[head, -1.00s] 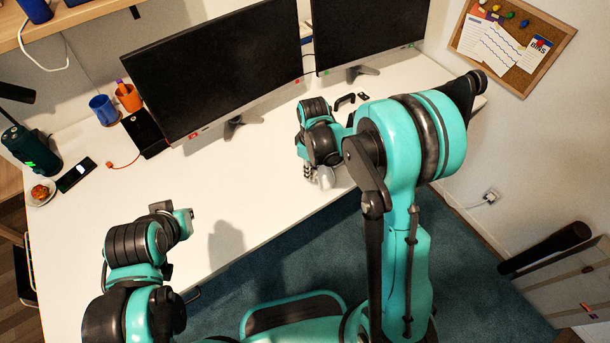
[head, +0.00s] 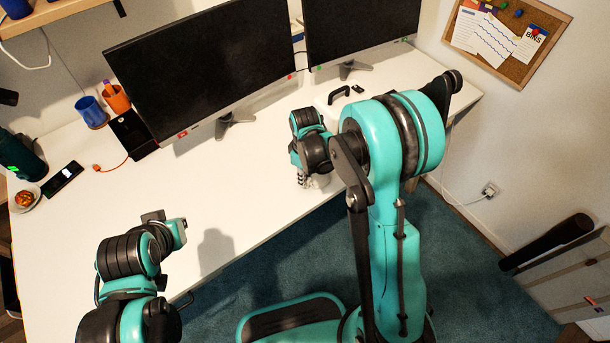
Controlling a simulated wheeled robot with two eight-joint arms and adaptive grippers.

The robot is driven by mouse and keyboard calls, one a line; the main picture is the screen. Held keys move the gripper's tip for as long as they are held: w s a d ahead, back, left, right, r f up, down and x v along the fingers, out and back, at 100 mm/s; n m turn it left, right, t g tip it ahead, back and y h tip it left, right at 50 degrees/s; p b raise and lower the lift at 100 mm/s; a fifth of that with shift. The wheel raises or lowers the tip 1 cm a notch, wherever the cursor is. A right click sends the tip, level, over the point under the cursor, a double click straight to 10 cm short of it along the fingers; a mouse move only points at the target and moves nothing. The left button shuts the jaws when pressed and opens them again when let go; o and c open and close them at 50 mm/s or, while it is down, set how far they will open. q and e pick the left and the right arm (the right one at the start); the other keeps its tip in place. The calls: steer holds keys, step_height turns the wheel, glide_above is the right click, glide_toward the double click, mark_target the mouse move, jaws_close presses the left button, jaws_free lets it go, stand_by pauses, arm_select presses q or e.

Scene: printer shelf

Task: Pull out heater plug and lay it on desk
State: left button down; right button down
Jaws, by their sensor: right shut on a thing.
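My right gripper (head: 306,181) is low over the white desk (head: 215,180), near its front edge, with its fingers pointing down. It is shut on a small pale thing, taken to be the heater plug (head: 320,182), which is mostly hidden by fingers and wrist and hard to tell from the desk. I cannot tell whether it touches the desk. A white wall outlet (head: 490,190) at the right has a plug and cable in it. My left arm is bent over the desk's front left; its fingers do not show clearly.
Two monitors (head: 205,65) stand along the back. A white case (head: 335,97) with a black handle is behind my right arm. The desk middle is clear.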

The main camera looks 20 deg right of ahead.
steer(key=shift+f, duration=0.3)
stand_by(0.4)
steer(key=c, duration=1.3)
jaws_free()
steer(key=shift+c, duration=0.2)
steer(key=shift+r, duration=0.1)
step_height(320, 180, up, 12)
